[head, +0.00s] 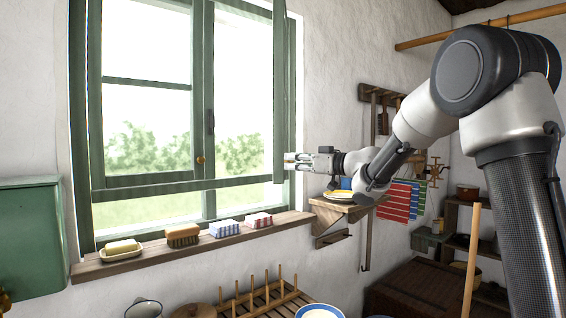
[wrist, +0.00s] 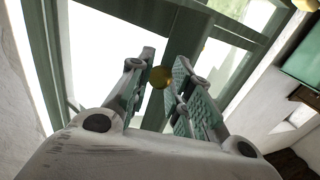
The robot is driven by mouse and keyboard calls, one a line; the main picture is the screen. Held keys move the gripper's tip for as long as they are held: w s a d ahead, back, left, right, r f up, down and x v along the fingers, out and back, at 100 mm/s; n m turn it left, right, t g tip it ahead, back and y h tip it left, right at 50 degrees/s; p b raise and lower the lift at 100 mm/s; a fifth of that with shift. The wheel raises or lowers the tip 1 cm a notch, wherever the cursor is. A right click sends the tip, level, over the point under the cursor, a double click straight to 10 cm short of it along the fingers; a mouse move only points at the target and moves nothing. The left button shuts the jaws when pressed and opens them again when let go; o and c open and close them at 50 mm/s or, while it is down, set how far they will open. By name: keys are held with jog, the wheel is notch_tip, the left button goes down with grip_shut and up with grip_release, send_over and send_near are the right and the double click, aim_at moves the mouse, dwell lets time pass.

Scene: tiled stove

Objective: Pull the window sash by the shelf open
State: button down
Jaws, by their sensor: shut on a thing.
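The green window sash by the shelf (head: 280,95) shows in the head view as a narrow upright, seen nearly edge-on at the window's right side. It looks swung out of the frame, but its exact angle is hard to judge. My gripper (head: 292,160) reaches in from the right and meets this sash near its lower end. In the wrist view my gripper (wrist: 162,90) is shut on a round brass knob (wrist: 162,76) on a green stile. In the head view my fingers hide that knob. Another brass knob (head: 200,160) shows at the window's middle.
The wooden shelf (head: 338,207) with a yellowish plate sits close below my gripper. The wooden sill (head: 150,262) holds soap, a brush and two patterned boxes. A green cabinet (head: 25,237) hangs at left. A peg rack (head: 265,296) stands below the sill.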

jog(key=shift+w+d+r, duration=0.25)
jog(key=shift+w+d, duration=0.05)
jog(key=shift+d, duration=0.4)
jog(key=c, duration=1.3)
grip_release()
jog(key=shift+w+f, duration=0.2)
jog(key=shift+w, duration=0.05)
jog(key=shift+o, duration=0.2)
jog(key=shift+s+a, duration=0.1)
jog(key=shift+s, duration=0.05)
jog(key=v, duration=1.2)
